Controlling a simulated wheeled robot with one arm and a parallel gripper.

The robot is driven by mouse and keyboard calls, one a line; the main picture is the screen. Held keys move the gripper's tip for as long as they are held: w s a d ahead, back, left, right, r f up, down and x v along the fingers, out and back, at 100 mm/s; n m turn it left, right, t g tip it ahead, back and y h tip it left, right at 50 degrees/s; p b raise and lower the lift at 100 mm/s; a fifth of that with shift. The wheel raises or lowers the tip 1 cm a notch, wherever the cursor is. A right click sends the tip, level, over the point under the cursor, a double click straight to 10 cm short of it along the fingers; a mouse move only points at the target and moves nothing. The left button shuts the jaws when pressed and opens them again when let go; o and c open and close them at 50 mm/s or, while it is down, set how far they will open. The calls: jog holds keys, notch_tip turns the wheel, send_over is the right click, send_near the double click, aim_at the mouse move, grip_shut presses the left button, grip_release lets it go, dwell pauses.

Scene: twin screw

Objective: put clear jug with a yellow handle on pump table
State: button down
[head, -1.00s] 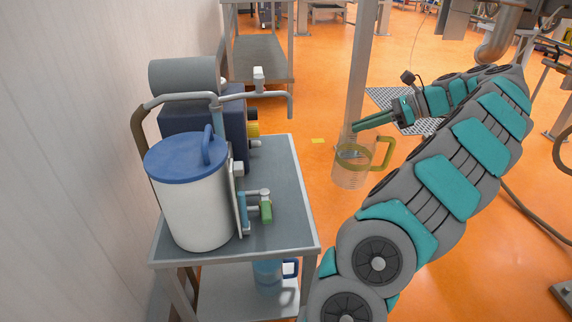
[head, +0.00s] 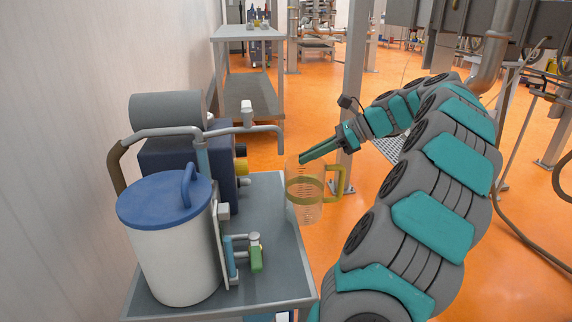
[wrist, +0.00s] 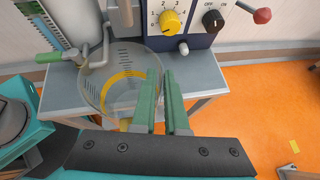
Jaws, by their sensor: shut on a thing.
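The clear jug with a yellow handle (head: 304,206) hangs upright from my gripper (head: 303,162) at the right edge of the pump table (head: 262,286) in the head view. My gripper is shut on the jug's rim. In the wrist view the jug (wrist: 108,97) lies left of and partly between the green fingers (wrist: 171,90), overlapping the grey table top (wrist: 64,92). Its yellow handle shows to the right in the head view. Whether the jug's base touches the table cannot be told.
A white bucket with a blue lid (head: 172,245), a green-handled valve (head: 256,257) and a dark blue pump (head: 178,167) with a curved pipe (head: 262,129) stand on the table. A white wall borders the left. The table's right part is bare. A metal post (head: 354,90) stands behind my gripper.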

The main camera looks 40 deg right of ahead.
jog(key=w+a, duration=0.1)
jog(key=w+a+f, duration=0.1)
jog(key=w+a, duration=0.2)
jog(key=shift+a+f, duration=0.1)
jog(key=shift+f, duration=0.15)
jog(key=c, duration=0.9)
grip_release()
jog(key=shift+p+v, duration=0.85)
jog(key=shift+v, duration=5.2)
